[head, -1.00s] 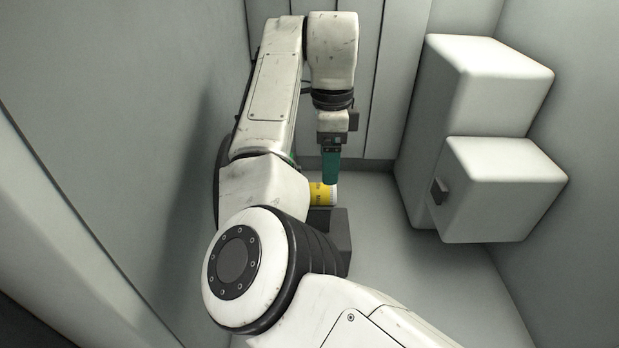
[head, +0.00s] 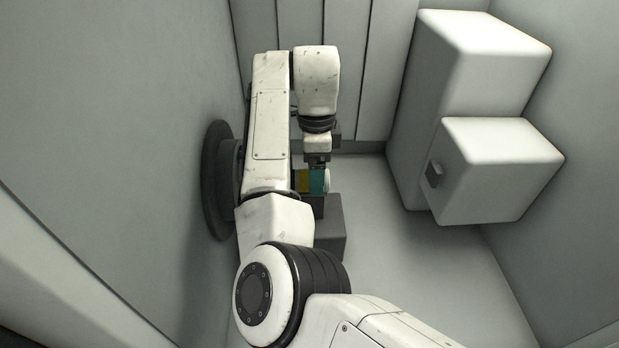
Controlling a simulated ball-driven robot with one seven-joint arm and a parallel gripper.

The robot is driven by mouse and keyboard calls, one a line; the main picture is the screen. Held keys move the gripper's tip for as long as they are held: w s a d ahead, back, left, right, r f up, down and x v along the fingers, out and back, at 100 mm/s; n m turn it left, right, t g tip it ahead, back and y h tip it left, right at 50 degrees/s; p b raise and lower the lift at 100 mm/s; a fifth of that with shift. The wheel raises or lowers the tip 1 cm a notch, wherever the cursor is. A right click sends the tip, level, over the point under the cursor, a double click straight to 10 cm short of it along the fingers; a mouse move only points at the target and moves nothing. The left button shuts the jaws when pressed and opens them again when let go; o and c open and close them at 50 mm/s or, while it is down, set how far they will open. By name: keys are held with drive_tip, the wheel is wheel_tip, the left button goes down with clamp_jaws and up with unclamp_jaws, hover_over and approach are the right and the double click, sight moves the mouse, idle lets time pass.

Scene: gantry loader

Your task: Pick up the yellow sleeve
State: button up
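The yellow sleeve (head: 303,181) lies on its side at a dark grey block, partly hidden by my arm and gripper. Its yellow side shows left of the teal finger, and a pale end shows to the right. My gripper (head: 317,181) points down with its teal finger in front of the sleeve. Only the near finger shows, so I cannot tell whether it is closed on the sleeve or only around it.
The dark grey block (head: 328,222) stands beneath and in front of the sleeve. Large white rounded boxes (head: 490,165) stand at the right, one with a small dark fitting (head: 434,174). Grey walls enclose the space, and the floor (head: 410,270) between is clear.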

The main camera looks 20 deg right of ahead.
drive_tip(key=shift+f, duration=0.9)
drive_tip(key=shift+r, duration=0.1)
clamp_jaws()
